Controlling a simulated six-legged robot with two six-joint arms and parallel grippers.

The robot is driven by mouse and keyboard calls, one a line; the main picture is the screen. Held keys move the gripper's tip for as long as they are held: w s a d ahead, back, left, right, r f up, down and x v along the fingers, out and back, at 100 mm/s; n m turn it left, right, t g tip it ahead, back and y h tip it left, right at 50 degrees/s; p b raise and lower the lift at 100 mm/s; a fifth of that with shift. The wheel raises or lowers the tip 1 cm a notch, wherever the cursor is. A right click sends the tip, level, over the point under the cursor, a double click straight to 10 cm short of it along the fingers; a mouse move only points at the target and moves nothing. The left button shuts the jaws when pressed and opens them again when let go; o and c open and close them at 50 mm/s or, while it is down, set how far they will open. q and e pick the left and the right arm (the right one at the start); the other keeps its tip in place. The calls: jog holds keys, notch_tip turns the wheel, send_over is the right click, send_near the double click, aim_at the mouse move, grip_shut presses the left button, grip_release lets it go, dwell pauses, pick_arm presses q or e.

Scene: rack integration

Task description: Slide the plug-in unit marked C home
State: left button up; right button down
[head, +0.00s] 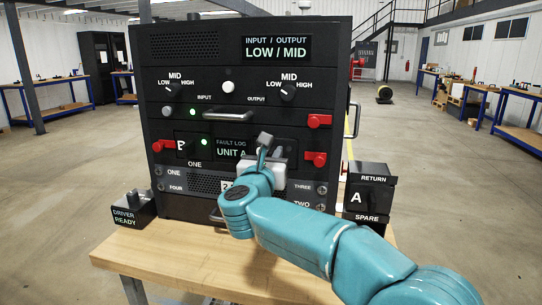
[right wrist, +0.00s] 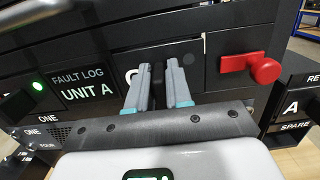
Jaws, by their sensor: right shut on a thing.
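The black plug-in unit marked C (right wrist: 130,72) shows in the right wrist view, in the rack bay right of the fault log display (right wrist: 84,87). Its letter is partly covered by a finger. My right gripper (right wrist: 162,82) is shut on the unit, its two grey fingers at the dark part in the middle of its front. How far the unit stands out of its bay I cannot tell. In the head view my right gripper (head: 264,150) covers most of that bay of the rack (head: 240,80). My left gripper is not in view.
A red lever (right wrist: 262,69) is right of the bay; another red lever (head: 163,145) is at the left. The unit marked A (head: 357,196) sits on the return/spare stand at right. A driver box (head: 134,212) stands left on the wooden bench (head: 165,258).

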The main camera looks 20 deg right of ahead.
jog(key=shift+w+d+r, duration=0.15)
jog(key=c, duration=1)
grip_release()
jog(key=shift+o, duration=0.2)
jog(key=shift+f, duration=0.2)
jog(key=b+v, duration=0.3)
jog(key=v, duration=1.3)
jog(key=shift+r, duration=0.15)
